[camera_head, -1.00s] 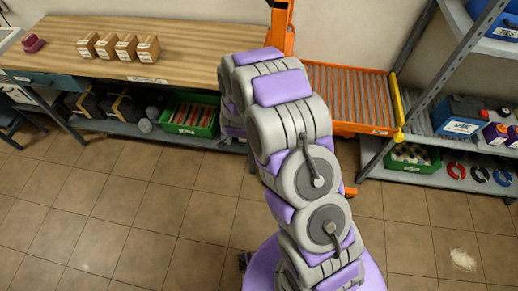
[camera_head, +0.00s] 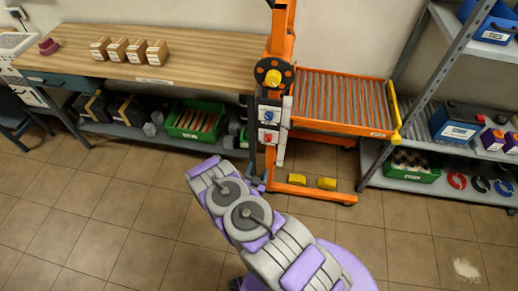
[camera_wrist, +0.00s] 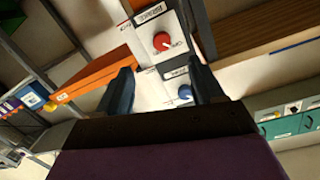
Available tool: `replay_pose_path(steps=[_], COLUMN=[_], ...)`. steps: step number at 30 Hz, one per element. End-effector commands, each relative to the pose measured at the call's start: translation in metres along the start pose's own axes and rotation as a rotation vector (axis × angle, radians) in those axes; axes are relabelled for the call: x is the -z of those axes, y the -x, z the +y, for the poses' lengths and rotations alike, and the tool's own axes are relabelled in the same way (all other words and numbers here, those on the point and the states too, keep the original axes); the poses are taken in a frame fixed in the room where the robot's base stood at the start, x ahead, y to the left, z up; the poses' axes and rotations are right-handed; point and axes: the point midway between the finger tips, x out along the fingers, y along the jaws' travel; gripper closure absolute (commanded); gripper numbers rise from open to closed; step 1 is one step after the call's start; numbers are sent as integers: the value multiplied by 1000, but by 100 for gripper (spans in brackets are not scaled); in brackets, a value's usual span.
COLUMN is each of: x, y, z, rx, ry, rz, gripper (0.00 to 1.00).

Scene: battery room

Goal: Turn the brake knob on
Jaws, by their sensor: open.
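Two rotary knobs sit on white boxes on the orange lift's post. In the head view the blue knob (camera_head: 268,116) is above the red knob (camera_head: 267,138). The wrist view is turned over, so the red knob (camera_wrist: 162,41) shows above the blue knob (camera_wrist: 185,92). The blue knob appears close to the right finger. In the head view my gripper is mostly hidden beyond my arm, low by the post.
The orange lift (camera_head: 347,128) has a roller platform to the right and yellow blocks (camera_head: 297,179) on its base. A wooden workbench (camera_head: 200,73) stands left, a grey shelf rack (camera_head: 410,180) right.

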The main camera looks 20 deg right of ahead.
Motion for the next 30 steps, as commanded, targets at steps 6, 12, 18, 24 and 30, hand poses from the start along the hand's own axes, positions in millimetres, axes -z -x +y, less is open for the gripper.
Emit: replay_pose_path(steps=[6, 12, 18, 24, 30], x=[1, 3, 6, 8, 14], y=[7, -3, -33, -70, -110], z=[19, 20, 19, 17, 14], rx=[44, 48, 45, 45, 48], ry=[40, 40, 38, 41, 40], rz=[85, 96, 98, 96, 101], gripper=[33, 33, 33, 33, 33])
